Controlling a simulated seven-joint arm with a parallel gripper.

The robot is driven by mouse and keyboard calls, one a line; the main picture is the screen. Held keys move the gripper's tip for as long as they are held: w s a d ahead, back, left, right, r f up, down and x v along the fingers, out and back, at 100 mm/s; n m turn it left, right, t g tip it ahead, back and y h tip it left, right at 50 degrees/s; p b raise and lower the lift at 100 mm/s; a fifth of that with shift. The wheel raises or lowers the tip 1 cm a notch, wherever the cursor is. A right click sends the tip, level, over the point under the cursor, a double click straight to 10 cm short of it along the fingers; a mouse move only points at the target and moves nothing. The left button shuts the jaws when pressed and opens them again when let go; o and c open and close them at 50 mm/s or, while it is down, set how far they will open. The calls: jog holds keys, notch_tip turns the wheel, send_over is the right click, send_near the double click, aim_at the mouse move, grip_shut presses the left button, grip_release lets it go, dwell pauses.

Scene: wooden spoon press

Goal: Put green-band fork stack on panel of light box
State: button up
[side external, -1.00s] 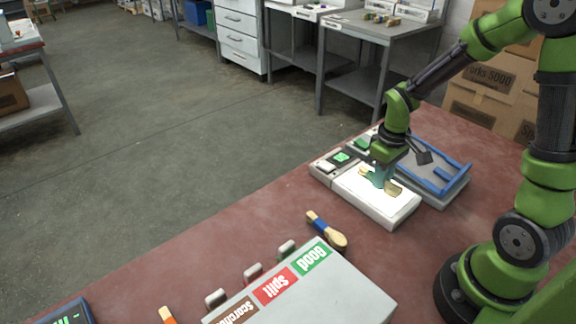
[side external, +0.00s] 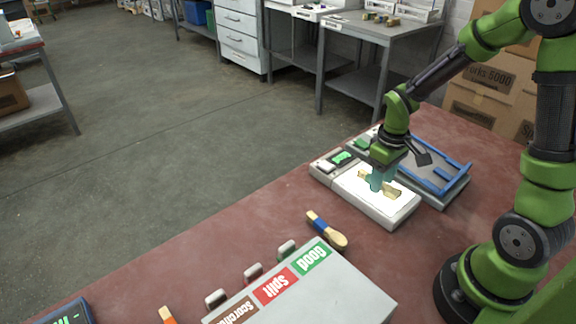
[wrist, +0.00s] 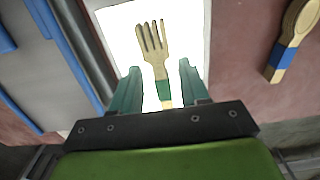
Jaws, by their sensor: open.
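The green-band fork stack (wrist: 155,60) lies on the lit white panel (wrist: 118,30) of the light box, tines pointing away from my gripper. In the side external view the light box (side external: 384,213) stands on the red table, and the fork stack (side external: 391,190) shows partly behind my fingers. My gripper (wrist: 159,68) is open, with one teal finger on each side of the fork's handle around the green band. A gap shows on both sides. In the side external view my gripper (side external: 380,183) is low over the panel.
A blue-band spoon stack (side external: 327,231) lies on the table nearby. A grey box (side external: 340,290) with Good, Split and Scorched labels stands in front. A grey unit with a blue frame (side external: 440,178) sits right beside the light box.

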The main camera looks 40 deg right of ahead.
notch_tip(320, 180, up, 12)
jog(key=f, duration=0.1)
jog(key=s+a+r+m+t+y, duration=0.2)
jog(key=s+a+r+m+t, duration=0.2)
jog(key=a+r, duration=0.5)
jog(key=s+a+t, duration=0.1)
jog(key=s+t, duration=0.1)
jog(key=t, duration=0.1)
jog(key=shift+s+a, duration=0.3)
jog(key=shift+a, duration=0.1)
